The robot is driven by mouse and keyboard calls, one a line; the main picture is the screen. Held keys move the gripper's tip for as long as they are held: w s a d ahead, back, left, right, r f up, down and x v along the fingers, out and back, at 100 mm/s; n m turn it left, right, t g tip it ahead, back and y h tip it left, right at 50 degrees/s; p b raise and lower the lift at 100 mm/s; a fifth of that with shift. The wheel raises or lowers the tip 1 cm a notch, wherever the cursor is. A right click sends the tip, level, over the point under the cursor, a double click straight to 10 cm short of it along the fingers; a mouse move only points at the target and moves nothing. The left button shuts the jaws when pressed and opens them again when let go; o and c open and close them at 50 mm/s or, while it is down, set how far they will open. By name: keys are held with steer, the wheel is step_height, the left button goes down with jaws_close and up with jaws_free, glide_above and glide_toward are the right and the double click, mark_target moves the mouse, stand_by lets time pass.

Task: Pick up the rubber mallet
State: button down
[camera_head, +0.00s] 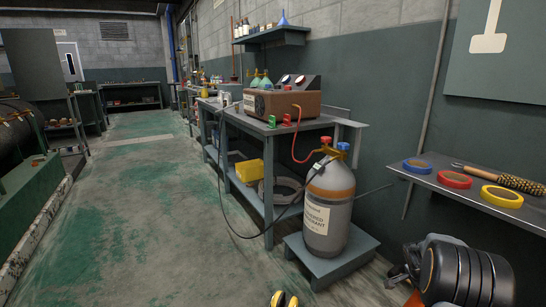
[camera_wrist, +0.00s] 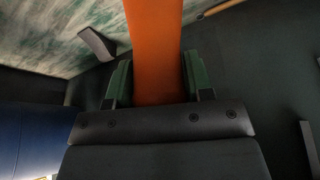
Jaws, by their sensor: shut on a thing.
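My gripper (camera_wrist: 157,78) is shut on a broad orange bar in the wrist view, with a green-padded finger on each side of it. The bar appears to be the handle of the rubber mallet (camera_wrist: 155,35). It runs up out of the top of that view, and no mallet head can be made out. In the head view a small orange patch (camera_head: 412,298) shows at the bottom right beside my dark arm; I cannot tell whether it is the same handle.
A grey refrigerant cylinder (camera_head: 328,215) stands on a low stand (camera_head: 345,262). A workbench (camera_head: 255,125) carries a brown machine (camera_head: 285,104). The floor at left centre is open.

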steer(key=w+a+r+n+t+y+p, duration=0.15)
steer(key=a+n, duration=0.25)
steer(key=a, duration=0.6)
steer(key=a+r+n+t+y+p, duration=0.1)
steer(key=a+r+n+p, duration=0.3)
steer(key=a, duration=0.7)
steer(key=a+r+n+t+y+b, duration=0.15)
steer(key=a+n, duration=0.35)
steer(key=a, duration=0.5)
steer(key=s+r+n+p, duration=0.1)
steer(key=s+r+p, duration=0.2)
steer(key=r+p, duration=0.9)
steer(key=s+r+n+p, duration=0.2)
steer(key=r+p, duration=1)
steer(key=p, duration=1.4)
steer(key=shift+s+r+n, duration=0.3)
steer(key=shift+s+r, duration=0.05)
steer(key=shift+s, duration=0.1)
steer(key=shift+d, duration=0.15)
